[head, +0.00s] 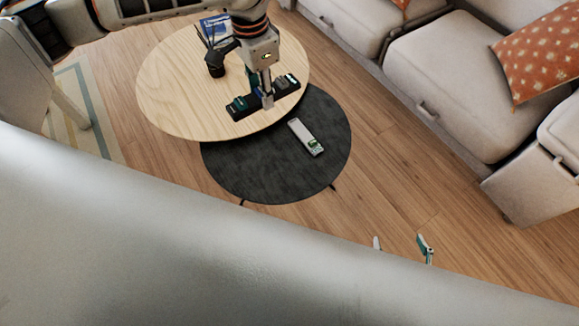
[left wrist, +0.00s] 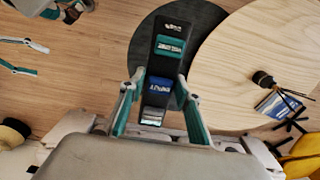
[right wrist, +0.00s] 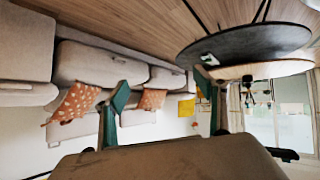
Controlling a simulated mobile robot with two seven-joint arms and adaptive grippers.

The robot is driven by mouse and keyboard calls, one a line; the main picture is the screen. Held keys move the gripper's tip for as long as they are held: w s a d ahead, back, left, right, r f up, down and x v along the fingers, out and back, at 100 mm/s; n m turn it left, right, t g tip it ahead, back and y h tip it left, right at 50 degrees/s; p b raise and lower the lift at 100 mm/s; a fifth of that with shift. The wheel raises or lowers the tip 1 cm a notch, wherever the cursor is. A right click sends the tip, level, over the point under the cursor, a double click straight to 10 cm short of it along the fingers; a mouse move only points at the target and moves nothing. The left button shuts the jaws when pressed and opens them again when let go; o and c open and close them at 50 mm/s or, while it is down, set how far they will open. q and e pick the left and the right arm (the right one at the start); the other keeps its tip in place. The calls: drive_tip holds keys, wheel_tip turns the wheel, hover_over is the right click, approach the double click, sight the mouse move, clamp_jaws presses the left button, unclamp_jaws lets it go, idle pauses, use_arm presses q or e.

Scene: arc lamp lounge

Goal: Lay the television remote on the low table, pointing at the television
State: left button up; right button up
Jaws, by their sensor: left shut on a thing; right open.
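A second, pale remote-like thing (head: 306,137) lies on the lower dark round table (head: 270,180), partly under the wooden top. My right gripper (head: 401,246) is open and empty above the floor, nearer to me. No television is recognisable.
On the wooden table stand a dark vase (head: 215,65) with twigs and a blue book (head: 215,28). A beige sofa (head: 460,85) with orange cushions (head: 540,55) is at right. A striped rug (head: 85,125) lies at left. The wooden table's left part is bare.

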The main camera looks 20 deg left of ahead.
use_arm(q)
drive_tip(key=w+d+f+m+b, duration=0.1)
drive_tip(key=w+d+f+m, duration=0.25)
drive_tip(key=f+m, duration=0.45)
drive_tip(key=m+b, duration=0.3)
drive_tip(key=m, duration=0.8)
hover_over(290, 167)
wheel_tip(290, 167, down, 12)
drive_tip(key=shift+m+g, duration=0.3)
wheel_tip(290, 167, down, 16)
drive_tip(key=b, duration=0.5)
drive_tip(key=shift+s+r+b, duration=0.1)
drive_tip(key=shift+r+b, duration=0.05)
drive_tip(key=shift+b, duration=0.15)
drive_tip(key=shift+f, duration=0.3)
wheel_tip(290, 167, down, 4)
drive_tip(key=shift+f+b, duration=0.15)
drive_tip(key=shift+b, duration=0.9)
drive_tip(key=shift+w, duration=0.2)
drive_tip(key=shift+c, duration=0.6)
drive_tip(key=o, duration=1.1)
drive_tip(key=shift+o, duration=1.1)
use_arm(e)
drive_tip(key=shift+y, duration=0.5)
drive_tip(key=a+f, duration=0.1)
drive_tip(key=w+a+f, duration=0.1)
drive_tip(key=f, duration=0.1)
drive_tip(key=shift+w+a, duration=0.3)
